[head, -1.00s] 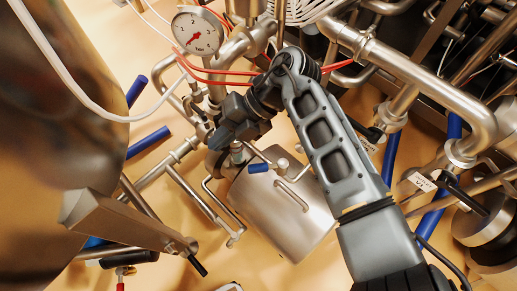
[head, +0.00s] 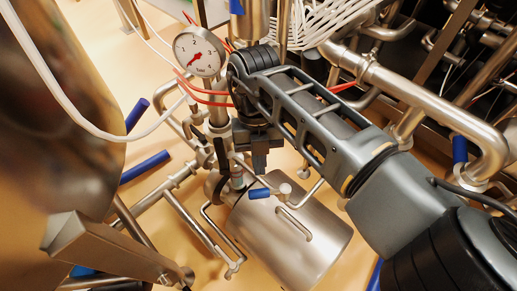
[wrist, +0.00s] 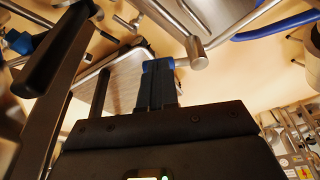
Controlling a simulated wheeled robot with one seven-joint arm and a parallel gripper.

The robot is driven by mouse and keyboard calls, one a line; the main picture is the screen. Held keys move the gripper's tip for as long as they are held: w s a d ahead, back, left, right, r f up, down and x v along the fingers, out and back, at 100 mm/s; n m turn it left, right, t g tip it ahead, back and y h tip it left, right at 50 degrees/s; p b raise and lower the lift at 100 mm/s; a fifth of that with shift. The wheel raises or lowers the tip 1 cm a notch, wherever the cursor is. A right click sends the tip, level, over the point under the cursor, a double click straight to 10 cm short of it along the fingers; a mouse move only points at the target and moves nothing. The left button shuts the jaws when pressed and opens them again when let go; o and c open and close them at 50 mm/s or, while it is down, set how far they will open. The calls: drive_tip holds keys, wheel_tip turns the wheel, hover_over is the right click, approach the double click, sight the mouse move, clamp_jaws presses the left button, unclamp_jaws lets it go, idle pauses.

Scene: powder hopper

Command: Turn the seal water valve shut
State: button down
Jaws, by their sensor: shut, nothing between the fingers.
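My gripper (head: 260,170) points down beside the gauge pipe, and its fingers are together with nothing between them. In the wrist view its fingertips (wrist: 158,72) are just short of a blue grip, which they partly cover. A small blue handle (head: 259,193) lies below the fingertips in the head view, at the top of a steel canister. A black lever (head: 221,154) stands upright on the pipework left of my gripper. A dark bar (wrist: 55,62) looms close at left in the wrist view. No readable label shows which handle is the seal water valve.
A pressure gauge (head: 200,51) stands up and left of my gripper. Red hoses and a white hose (head: 62,92) pass nearby. The steel canister (head: 290,228) is below, and a large steel vessel (head: 60,130) fills the left. Thick pipes (head: 430,100) crowd the right.

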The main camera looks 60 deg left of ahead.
sight(269, 195)
drive_tip(key=x, duration=0.3)
drive_tip(key=shift+f, duration=0.15)
drive_tip(key=shift+d, duration=0.1)
